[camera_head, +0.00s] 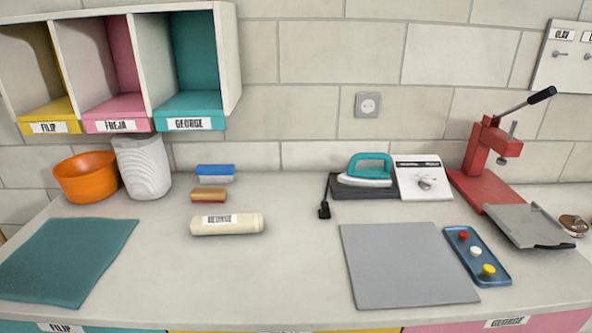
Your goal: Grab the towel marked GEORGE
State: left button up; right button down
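A rolled cream towel (245,224) lies on the counter left of centre, its long side running left to right. It has a white label with dark lettering that appears to read GEORGE. Nothing covers it or touches it. Neither my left gripper nor my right gripper shows in the head view.
Behind the towel are a brush (209,195) and a blue-topped block (215,171). A teal cloth (65,262) lies left; a grey mat (405,267) and blue tray (476,256) lie right. A wall shelf (228,60) overhangs the back left. Counter around the towel is clear.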

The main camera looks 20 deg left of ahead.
aim_at(242, 223)
jog(key=j+u, duration=0.1)
jog(key=j, duration=0.65)
jog(key=i+j, duration=0.1)
jog(key=j, duration=0.6)
jog(key=k+u, duration=0.05)
